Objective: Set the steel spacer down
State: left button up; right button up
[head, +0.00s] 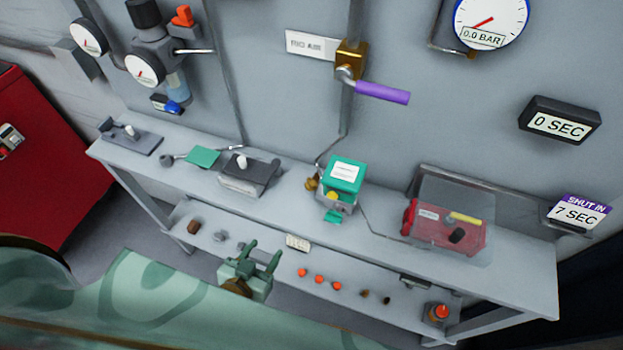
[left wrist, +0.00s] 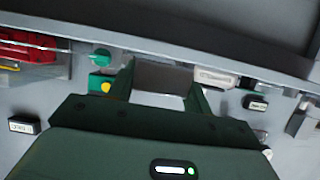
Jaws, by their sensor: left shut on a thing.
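My left gripper (head: 264,254) is in front of the bench, over the lower shelf's front edge in the head view, with its fingers pointing toward the shelf. In the left wrist view the fingers (left wrist: 165,85) close on a plain grey block, the steel spacer (left wrist: 163,76), which lies between them. My right gripper is not in view.
The lower shelf (head: 345,268) holds a brown block (head: 193,227), small grey parts (head: 220,236), a white labelled block (head: 297,242), several orange caps (head: 318,279) and an orange-topped item (head: 438,313). A green actuator (head: 343,176) and a red box (head: 445,230) stand on the bench top.

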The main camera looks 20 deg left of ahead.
pick_arm(q)
send_near(290, 200)
jog(key=x, duration=0.2)
jog(key=r+x, duration=0.1)
jog(key=x, duration=0.1)
jog(key=shift+w+d+f, duration=0.1)
jog(key=shift+w+d, duration=0.05)
jog(key=shift+w, duration=0.65)
jog(key=w+b, duration=0.1)
jog(key=w, duration=0.3)
jog(key=shift+w+f, duration=0.15)
jog(key=shift+w, duration=0.05)
jog(key=shift+s+f+b, duration=0.1)
jog(key=shift+f+b, duration=0.15)
jog(key=shift+b, duration=0.05)
jog(key=shift+r, duration=0.15)
jog(key=o, duration=1.2)
jog(key=shift+s+f, duration=0.1)
jog(key=shift+f, duration=0.1)
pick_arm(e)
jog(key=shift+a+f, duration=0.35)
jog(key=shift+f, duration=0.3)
